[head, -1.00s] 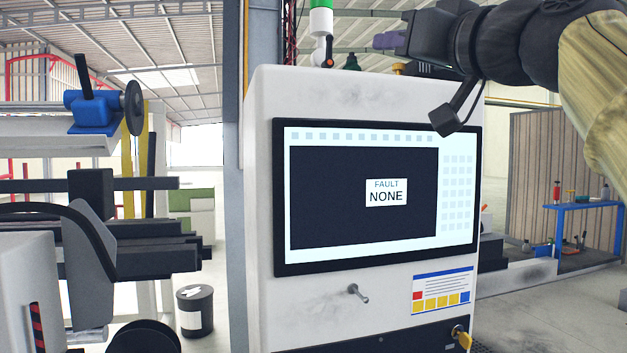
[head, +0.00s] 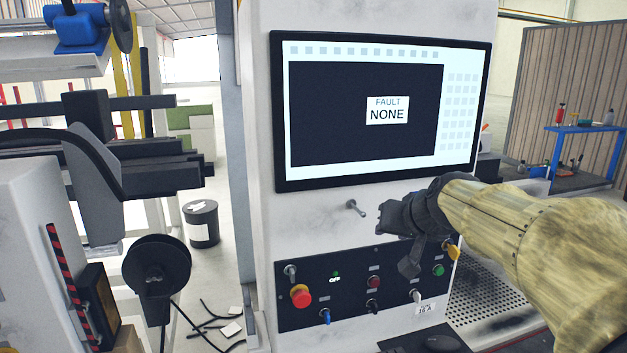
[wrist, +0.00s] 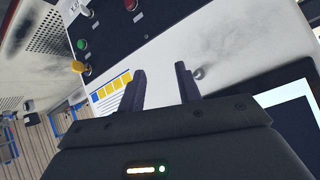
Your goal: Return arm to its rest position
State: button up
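My gripper (head: 386,220) is at the end of my arm, in front of the white control cabinet (head: 330,215) and just below its screen (head: 366,110). In the wrist view, the two dark fingers of my gripper (wrist: 160,86) stand apart with nothing between them, so it is open. The screen reads "FAULT NONE". My arm comes in from the right and hides part of the cabinet's lower right side.
The button panel (head: 340,290) below my gripper has a red emergency button (head: 301,295), several knobs and a yellow key switch. A metal peg (head: 355,208) sticks out beside my gripper. Machinery with a black reel (head: 157,265) stands left. A blue bench (head: 585,130) is far right.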

jog(key=s+f+g+h+p, duration=0.1)
jog(key=s+f+g, duration=0.2)
jog(key=s+f, duration=0.7)
jog(key=s+f+n+g+h+p, duration=0.1)
jog(key=s+f+g, duration=0.3)
jog(key=s+f, duration=0.5)
notch_tip(320, 180, down, 6)
jog(key=shift+s+f, duration=0.1)
jog(key=shift+s, duration=0.3)
